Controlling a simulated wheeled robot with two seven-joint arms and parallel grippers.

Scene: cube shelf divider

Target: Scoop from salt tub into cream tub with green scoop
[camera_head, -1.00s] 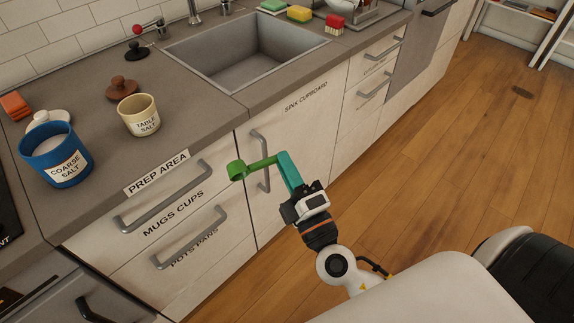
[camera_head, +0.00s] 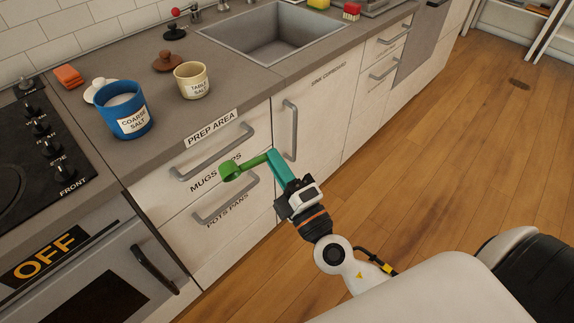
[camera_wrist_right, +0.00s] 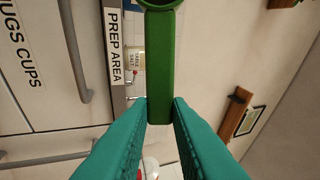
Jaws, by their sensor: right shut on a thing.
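My right gripper (camera_head: 277,165) is shut on the green scoop (camera_head: 231,172) and holds it in front of the drawers, below the counter's front edge. In the right wrist view the teal fingers (camera_wrist_right: 159,110) grip the scoop's handle (camera_wrist_right: 160,60); its bowl is cut off at the top. The blue tub (camera_head: 110,119) labelled "COARSE SALT" stands open on the counter with white contents. The cream tub (camera_head: 191,80) labelled "TABLE SALT" stands open to its right; its contents cannot be made out. My left gripper is out of view.
A white lid (camera_head: 97,91) lies behind the blue tub and a brown lid (camera_head: 167,62) behind the cream tub. The stove (camera_head: 60,160) is left, the sink (camera_head: 270,32) right. Drawer handles (camera_head: 212,152) stick out near the scoop. Open floor lies right.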

